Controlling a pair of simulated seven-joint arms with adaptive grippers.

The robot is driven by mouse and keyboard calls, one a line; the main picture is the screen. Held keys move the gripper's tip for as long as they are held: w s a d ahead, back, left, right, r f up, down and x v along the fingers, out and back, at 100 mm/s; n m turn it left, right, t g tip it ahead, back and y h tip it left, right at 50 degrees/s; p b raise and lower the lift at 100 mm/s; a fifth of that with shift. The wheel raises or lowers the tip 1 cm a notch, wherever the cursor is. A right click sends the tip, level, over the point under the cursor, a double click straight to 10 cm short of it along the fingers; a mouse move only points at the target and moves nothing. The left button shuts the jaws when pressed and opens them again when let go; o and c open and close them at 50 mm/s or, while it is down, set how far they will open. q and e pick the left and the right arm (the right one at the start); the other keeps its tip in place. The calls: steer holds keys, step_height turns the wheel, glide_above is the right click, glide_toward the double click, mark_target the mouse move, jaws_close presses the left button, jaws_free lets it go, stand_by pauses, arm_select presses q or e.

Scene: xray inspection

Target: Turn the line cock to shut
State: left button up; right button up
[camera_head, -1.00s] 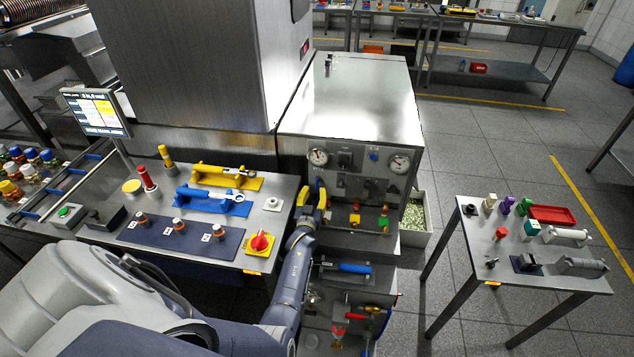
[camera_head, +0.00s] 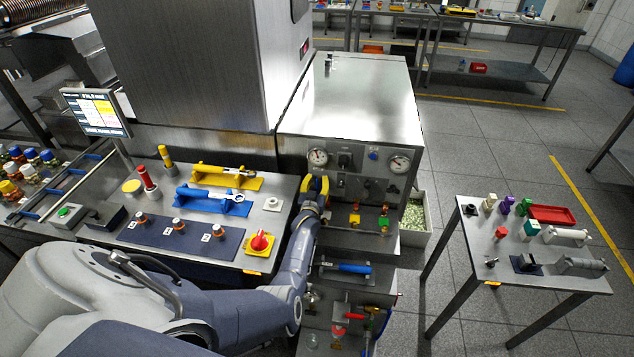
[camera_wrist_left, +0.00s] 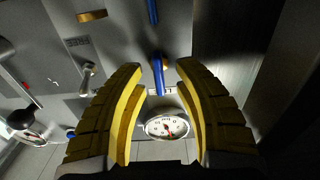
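My left gripper (camera_head: 316,184) is at the left part of the steel cabinet's front panel, just below the left gauge. In the left wrist view, its two yellow fingers (camera_wrist_left: 160,72) are spread apart. A slim blue lever (camera_wrist_left: 158,76), which looks like the cock's handle, shows in the gap between them, with no clear contact. The lever's base is in shadow. In the head view the gripper hides this lever. A second blue lever (camera_wrist_left: 152,11) is at the top of the wrist view. My right gripper is not in view.
The panel also carries a right gauge (camera_head: 399,163) and several knobs and small valves. A side table (camera_head: 470,262) is at right.

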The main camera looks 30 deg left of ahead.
arm_select(q)
jaws_close()
